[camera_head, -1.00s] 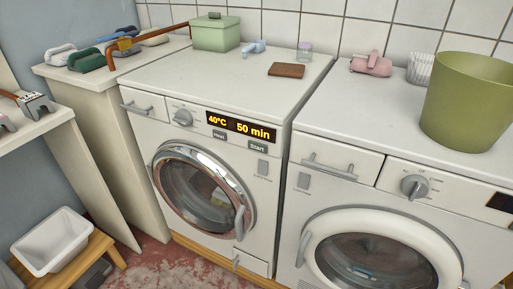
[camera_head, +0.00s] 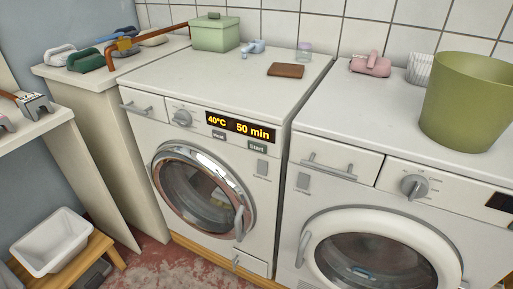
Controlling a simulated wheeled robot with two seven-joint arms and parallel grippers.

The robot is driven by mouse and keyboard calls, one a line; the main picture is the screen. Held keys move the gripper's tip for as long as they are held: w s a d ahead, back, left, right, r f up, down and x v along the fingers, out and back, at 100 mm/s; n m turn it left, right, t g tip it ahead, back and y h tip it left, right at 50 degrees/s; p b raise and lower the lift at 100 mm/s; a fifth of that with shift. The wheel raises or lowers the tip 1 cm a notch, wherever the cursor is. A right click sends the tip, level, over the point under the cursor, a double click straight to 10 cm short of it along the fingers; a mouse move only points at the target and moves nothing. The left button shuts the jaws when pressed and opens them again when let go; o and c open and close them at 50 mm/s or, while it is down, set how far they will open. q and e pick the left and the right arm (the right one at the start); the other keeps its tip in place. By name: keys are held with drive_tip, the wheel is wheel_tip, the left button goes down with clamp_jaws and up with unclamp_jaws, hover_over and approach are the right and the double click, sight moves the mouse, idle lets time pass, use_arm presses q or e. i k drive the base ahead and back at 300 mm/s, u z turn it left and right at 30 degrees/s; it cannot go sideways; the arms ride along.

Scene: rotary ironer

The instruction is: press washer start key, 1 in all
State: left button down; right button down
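The washer (camera_head: 200,130) is the left of two white front loaders in the head view. Its display (camera_head: 240,127) is lit and reads 40°C and 50 min in yellow. The washer's round door (camera_head: 203,188) looks closed. Neither of my grippers is in view, and nothing covers the start key.
A second machine (camera_head: 380,190) stands close on the right, with an olive bin (camera_head: 467,103) on top. A green box (camera_head: 215,34), a brown block (camera_head: 286,70) and small items sit on the washer's top. A white basin (camera_head: 50,242) is on a wooden stool at lower left.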

sight(255, 146)
drive_tip(key=z, duration=0.5)
drive_tip(key=k, duration=1.2)
drive_tip(key=u, duration=0.6)
drive_tip(key=i, duration=1.3)
drive_tip(key=u, duration=0.05)
